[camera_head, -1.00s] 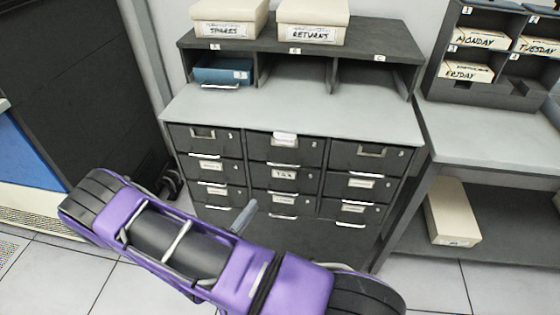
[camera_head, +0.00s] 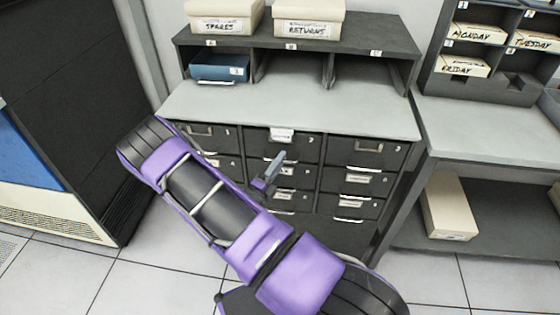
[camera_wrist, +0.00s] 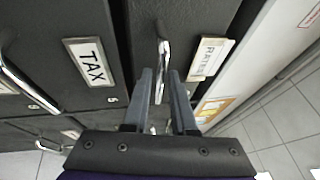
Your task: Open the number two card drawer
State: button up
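The number two drawer (camera_head: 262,143) is the dark top middle drawer of the cabinet and looks shut. Its white card label stands up at the top edge. In the wrist view its face (camera_wrist: 200,22) carries a partly readable label and a silver handle (camera_wrist: 162,55). My gripper (camera_head: 276,165) is in front of the middle column in the head view, hiding part of that drawer's lower edge. In the wrist view my gripper (camera_wrist: 160,76) is open, with a finger on each side of the handle. I cannot tell whether the fingers touch it.
The TAX drawer (camera_wrist: 90,60) lies beside it in the wrist view. Other drawers (camera_head: 365,152) flank the middle column. A grey counter (camera_head: 290,105) is above, with SPARES (camera_head: 222,18) and RETURNS (camera_head: 308,18) boxes on the shelf. A side bench (camera_head: 490,130) stands right.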

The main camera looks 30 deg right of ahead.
jog(key=shift+w+d, duration=0.1)
jog(key=shift+c, duration=0.3)
grip_shut()
dwell(1.2)
